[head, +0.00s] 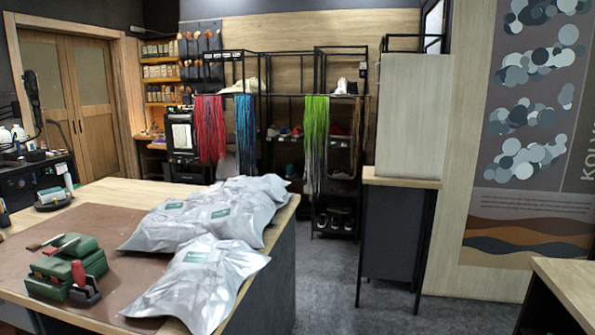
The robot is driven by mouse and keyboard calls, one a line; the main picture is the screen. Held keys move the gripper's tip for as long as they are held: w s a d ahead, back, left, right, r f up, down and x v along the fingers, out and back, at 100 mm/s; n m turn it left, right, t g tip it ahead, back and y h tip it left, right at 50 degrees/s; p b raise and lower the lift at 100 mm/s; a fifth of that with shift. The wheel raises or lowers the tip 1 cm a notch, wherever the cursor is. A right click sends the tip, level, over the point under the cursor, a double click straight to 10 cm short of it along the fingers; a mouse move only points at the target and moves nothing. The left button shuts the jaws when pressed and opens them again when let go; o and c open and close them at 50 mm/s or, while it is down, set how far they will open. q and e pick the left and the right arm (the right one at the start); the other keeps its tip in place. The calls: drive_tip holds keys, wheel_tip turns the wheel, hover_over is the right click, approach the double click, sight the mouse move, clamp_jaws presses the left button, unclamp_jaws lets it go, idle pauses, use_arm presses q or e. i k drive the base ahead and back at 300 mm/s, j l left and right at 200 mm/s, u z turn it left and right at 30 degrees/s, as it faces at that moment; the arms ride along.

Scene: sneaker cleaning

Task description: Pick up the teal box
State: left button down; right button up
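A dark green, teal-like box (88,249) sits on the brown mat (112,215) at the left of the worktable. A second green block (48,286) is in front of it, touching or joined to it; I cannot tell which. Brushes (62,245) lie across the top. A red-handled tool (80,274) in a dark holder (90,297) stands at its front right and hides part of it. Neither of my grippers is in view.
Several grey plastic bags (205,275) cover the right side of the worktable (100,188). A dark cabinet with a pale top (405,183) stands to the right. Grey floor (325,285) is clear between them. Another wooden table edge (567,285) is at lower right.

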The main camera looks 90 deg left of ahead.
sight(46, 196)
drive_tip(key=u, duration=4.25)
